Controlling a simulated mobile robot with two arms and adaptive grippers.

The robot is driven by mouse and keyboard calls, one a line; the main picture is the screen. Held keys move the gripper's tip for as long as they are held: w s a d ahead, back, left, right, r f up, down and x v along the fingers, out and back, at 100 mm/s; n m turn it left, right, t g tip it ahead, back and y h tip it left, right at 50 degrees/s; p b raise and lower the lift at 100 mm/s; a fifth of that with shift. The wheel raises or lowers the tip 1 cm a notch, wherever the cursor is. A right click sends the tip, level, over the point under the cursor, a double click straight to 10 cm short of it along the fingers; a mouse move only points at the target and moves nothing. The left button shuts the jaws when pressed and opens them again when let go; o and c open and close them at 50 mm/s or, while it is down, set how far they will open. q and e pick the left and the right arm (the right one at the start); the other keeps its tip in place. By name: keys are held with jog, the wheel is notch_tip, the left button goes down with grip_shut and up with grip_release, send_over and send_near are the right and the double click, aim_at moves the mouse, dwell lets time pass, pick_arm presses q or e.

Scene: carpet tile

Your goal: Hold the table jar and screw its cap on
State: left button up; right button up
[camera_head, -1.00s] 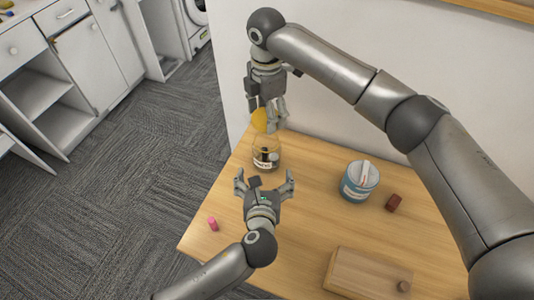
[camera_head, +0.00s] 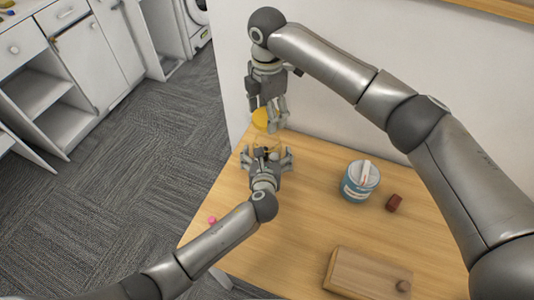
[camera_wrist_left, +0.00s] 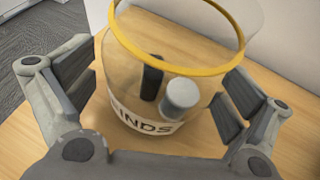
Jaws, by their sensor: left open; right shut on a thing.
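The table jar (camera_wrist_left: 190,78) is clear, with a yellow rim and a label reading "INDS", and holds a few small items. It stands upright on the table in the left wrist view. My left gripper (camera_head: 267,156) is open, with its fingers on either side of the jar; gaps show between the pads and the glass. In the head view this gripper mostly hides the jar. My right gripper (camera_head: 268,120) is shut on the yellow cap (camera_head: 260,119) and holds it above the jar.
A blue tub (camera_head: 359,183) with a pale item on its lid stands right of the jar. A dark red block (camera_head: 394,203) is beside it. A wooden box (camera_head: 368,273) lies at the front right. A pink piece (camera_head: 212,220) is near the left edge. The wooden table (camera_head: 300,225) is clear between.

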aim_at(267, 151)
pick_arm(q)
jog(key=c, duration=1.5)
pick_arm(e)
jog(key=shift+f, duration=2.5)
jog(key=shift+f, duration=0.9)
jog(key=shift+f, duration=0.5)
